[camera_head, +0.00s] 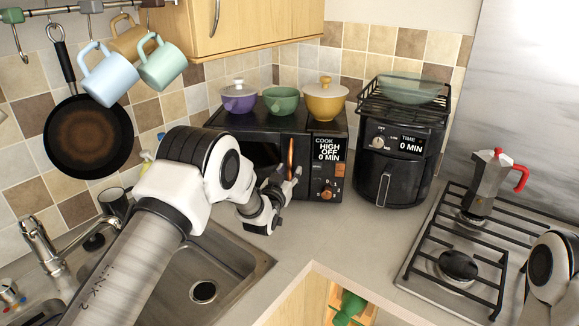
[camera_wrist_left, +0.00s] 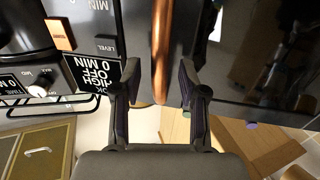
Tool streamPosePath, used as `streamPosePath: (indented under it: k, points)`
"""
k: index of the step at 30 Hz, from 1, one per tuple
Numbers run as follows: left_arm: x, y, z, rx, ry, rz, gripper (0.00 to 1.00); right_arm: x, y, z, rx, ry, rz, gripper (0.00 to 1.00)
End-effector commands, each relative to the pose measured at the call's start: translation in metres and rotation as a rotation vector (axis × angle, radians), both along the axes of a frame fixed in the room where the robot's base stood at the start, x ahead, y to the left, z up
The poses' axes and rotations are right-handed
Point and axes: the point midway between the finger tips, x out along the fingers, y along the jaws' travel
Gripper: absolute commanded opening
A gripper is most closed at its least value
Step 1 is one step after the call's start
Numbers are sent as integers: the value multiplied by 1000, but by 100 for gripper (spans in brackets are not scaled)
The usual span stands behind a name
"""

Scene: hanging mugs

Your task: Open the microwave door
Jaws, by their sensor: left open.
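The black microwave (camera_head: 327,134) stands on the counter against the tiled wall, its door closed. Its upright copper door handle (camera_head: 290,158) is beside the control panel, and also shows in the left wrist view (camera_wrist_left: 161,45). My left gripper (camera_head: 285,182) is open at the handle's lower part. In the left wrist view the open fingers (camera_wrist_left: 158,78) lie on either side of the handle, with gaps to both. I cannot tell how deep the handle sits between them. My arm hides part of the door. A white link of my right arm is at the lower right; its gripper is out of view.
Purple, green and yellow pots (camera_head: 324,100) stand on the microwave. A black air fryer (camera_head: 400,150) is to its right, then a stove with a moka pot (camera_head: 489,184). The sink (camera_head: 225,262) lies below my left arm. Mugs and a pan (camera_head: 88,137) hang at left.

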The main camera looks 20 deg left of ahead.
Motion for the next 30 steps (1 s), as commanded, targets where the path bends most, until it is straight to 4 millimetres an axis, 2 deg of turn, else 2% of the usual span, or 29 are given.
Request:
streamPosePath:
  k: [3, 10, 11, 12, 14, 23, 30]
  points:
    - [9, 0, 0, 0, 0, 0, 42, 0, 0, 3, 0, -1, 0, 40]
    - [11, 0, -1, 0, 1, 0, 42, 0, 0, 2, 0, -1, 0, 40]
    - [11, 0, -1, 0, 1, 0, 35, 0, 0, 2, 0, -1, 0, 40]
    - [11, 0, -1, 0, 1, 0, 21, 0, 0, 2, 0, -1, 0, 40]
    - [11, 0, -1, 0, 1, 0, 0, 0, 0, 2, 0, 0, 0, 40]
    - [10, 0, -1, 0, 2, -4, 0, 0, 0, 2, 0, -1, 0, 40]
    - [-5, 0, -3, -1, 7, -58, 0, 0, 0, 2, 0, -1, 0, 40]
